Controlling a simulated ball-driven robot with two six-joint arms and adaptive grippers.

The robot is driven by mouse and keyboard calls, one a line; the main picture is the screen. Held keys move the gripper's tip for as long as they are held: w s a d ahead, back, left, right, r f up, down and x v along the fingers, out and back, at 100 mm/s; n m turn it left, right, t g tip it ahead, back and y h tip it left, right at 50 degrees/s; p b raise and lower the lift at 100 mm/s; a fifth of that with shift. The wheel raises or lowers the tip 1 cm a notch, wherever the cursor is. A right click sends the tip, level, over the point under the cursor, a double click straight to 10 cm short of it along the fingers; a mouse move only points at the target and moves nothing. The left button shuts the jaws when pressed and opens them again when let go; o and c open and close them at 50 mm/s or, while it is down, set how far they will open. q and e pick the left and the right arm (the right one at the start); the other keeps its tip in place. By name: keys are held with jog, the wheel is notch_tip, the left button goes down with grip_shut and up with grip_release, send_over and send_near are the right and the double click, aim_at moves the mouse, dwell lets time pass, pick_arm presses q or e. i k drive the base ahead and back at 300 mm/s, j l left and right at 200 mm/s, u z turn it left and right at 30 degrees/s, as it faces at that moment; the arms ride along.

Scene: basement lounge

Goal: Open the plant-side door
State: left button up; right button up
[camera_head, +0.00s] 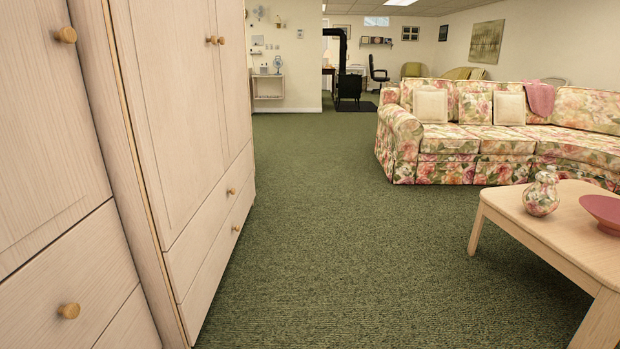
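A pale wood wardrobe (172,110) stands along the left, with two tall doors that look shut. Two drawers (218,235) with knobs lie below the doors. A second pale cabinet (45,150) is nearer at the far left, with a door knob (65,35) at the top and a drawer knob (69,311) low down. No plant shows, so I cannot tell which door is the plant-side one. Neither of my grippers is in view.
A floral sofa (450,140) stands at the right, behind a low wooden table (545,225) with a floral vase (541,193) and a pink bowl (606,212). Green carpet (310,220) lies open between the wardrobe and these. A black stove (348,86) is at the back.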

aim_at(164, 48)
jog(key=i, duration=1.8)
